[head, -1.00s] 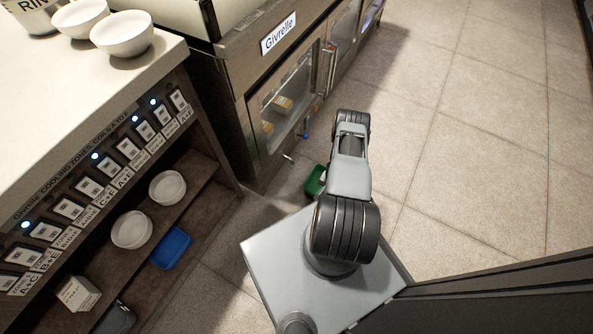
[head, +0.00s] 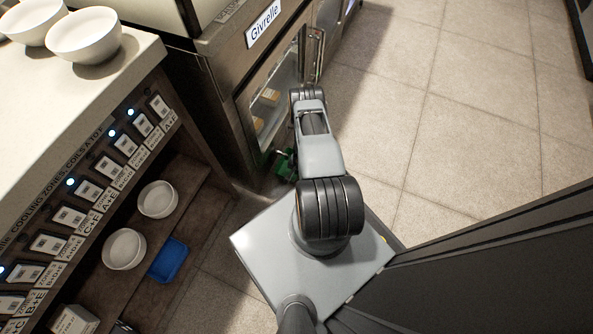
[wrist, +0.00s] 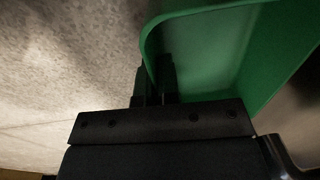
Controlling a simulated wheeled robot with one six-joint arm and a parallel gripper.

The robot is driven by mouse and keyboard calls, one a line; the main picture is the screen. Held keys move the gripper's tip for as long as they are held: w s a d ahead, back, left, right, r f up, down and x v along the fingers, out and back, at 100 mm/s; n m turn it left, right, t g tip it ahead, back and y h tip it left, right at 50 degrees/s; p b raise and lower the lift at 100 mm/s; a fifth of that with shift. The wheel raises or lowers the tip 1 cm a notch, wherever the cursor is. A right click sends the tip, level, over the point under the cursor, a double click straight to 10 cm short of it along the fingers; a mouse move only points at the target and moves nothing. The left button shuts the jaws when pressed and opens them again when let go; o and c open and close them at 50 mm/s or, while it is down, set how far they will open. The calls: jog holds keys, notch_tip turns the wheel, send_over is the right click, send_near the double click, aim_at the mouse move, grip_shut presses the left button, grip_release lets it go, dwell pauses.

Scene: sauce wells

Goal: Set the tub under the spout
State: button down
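The green tub (head: 283,166) shows in the head view low beside the steel cabinet's front, partly hidden by my arm. In the wrist view the tub (wrist: 205,60) fills the upper right, and its near wall runs between the two fingers of my gripper (wrist: 155,84). The fingers are closed on that wall, and the tub is held off to the gripper's far side. The inside that shows looks empty. No spout can be made out now; my arm covers that part of the cabinet front.
The steel cabinet (head: 225,75) labelled Givrelle has a glass door standing close to my arm. A counter with white bowls (head: 84,36) and a shelf with bowls and a blue tray (head: 168,260) lie to the left. The tiled floor (head: 470,130) at right is clear.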

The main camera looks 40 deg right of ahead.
jog(key=shift+a+f, duration=0.15)
jog(key=shift+f, duration=0.1)
jog(key=shift+f, duration=0.15)
jog(key=c, duration=1.4)
grip_release()
jog(key=shift+o, duration=0.2)
notch_tip(320, 180, up, 12)
jog(key=p, duration=1.3)
jog(key=shift+s+d, duration=0.2)
jog(key=shift+s, duration=0.1)
